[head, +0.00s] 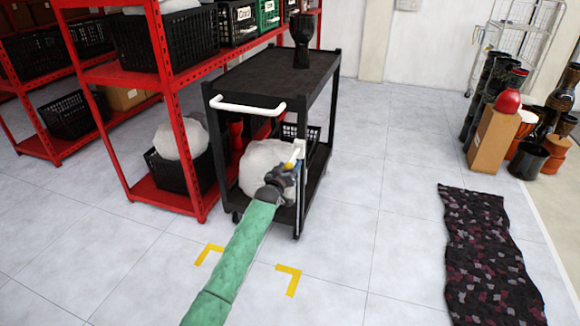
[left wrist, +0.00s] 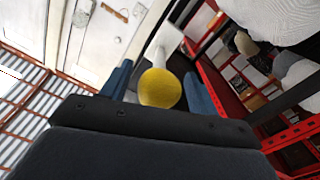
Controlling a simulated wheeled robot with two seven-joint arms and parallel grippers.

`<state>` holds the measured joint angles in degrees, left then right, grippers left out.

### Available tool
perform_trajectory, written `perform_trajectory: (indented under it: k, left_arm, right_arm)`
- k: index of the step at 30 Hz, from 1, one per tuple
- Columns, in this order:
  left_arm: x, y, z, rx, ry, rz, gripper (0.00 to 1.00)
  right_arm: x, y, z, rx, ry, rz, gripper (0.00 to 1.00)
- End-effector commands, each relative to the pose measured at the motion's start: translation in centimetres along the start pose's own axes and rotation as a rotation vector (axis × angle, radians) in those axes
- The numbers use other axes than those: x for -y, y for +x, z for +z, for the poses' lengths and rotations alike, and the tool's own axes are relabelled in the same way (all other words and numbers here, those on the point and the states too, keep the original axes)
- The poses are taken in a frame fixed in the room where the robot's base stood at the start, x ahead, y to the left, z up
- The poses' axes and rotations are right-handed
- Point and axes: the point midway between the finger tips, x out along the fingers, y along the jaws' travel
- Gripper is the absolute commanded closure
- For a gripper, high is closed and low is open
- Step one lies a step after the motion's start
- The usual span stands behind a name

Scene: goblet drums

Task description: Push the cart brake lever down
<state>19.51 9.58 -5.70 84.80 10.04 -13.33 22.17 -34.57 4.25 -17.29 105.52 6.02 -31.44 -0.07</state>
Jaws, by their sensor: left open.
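The black cart (head: 270,75) stands beside the red shelving, with a white push handle (head: 247,106) on its near end. The brake lever (head: 298,150) is white with a yellow knob (head: 289,165) and sits at the cart's near right post. In the left wrist view the yellow knob (left wrist: 160,88) shows between my two blue fingers, with the white lever (left wrist: 168,52) behind it. My left gripper (head: 287,172) is open at the knob, its green-sleeved arm coming from below. I cannot tell whether it touches the knob. My right gripper is not in view.
A dark goblet drum (head: 302,40) stands on the cart's top. A white sack (head: 262,160) lies on its lower shelf. Red shelving (head: 165,110) is close on the left. Yellow corner marks (head: 290,279) are on the floor. A patterned rug (head: 487,260) lies right; floor between is clear.

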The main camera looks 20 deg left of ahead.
Motion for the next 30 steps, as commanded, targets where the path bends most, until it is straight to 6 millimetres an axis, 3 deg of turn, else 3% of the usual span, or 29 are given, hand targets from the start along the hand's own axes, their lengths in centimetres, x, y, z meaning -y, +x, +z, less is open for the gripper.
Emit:
perform_trajectory:
  k: [5, 14, 24, 30]
  left_arm:
    - [-0.02, 1.12, 0.05, 0.001, 0.0, 0.0, 0.4]
    - [-0.03, 1.3, 0.05, 0.001, 0.0, 0.0, 0.4]
    - [-0.05, 1.29, 0.05, 0.001, 0.0, 0.0, 1.0]
    - [0.19, 1.35, 0.75, -0.025, 0.001, 0.011, 1.0]
  right_arm:
    - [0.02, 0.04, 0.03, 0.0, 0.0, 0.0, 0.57]
    - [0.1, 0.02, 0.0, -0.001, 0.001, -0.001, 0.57]
    - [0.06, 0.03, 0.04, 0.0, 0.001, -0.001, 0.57]
    - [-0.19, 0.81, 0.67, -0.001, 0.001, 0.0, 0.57]
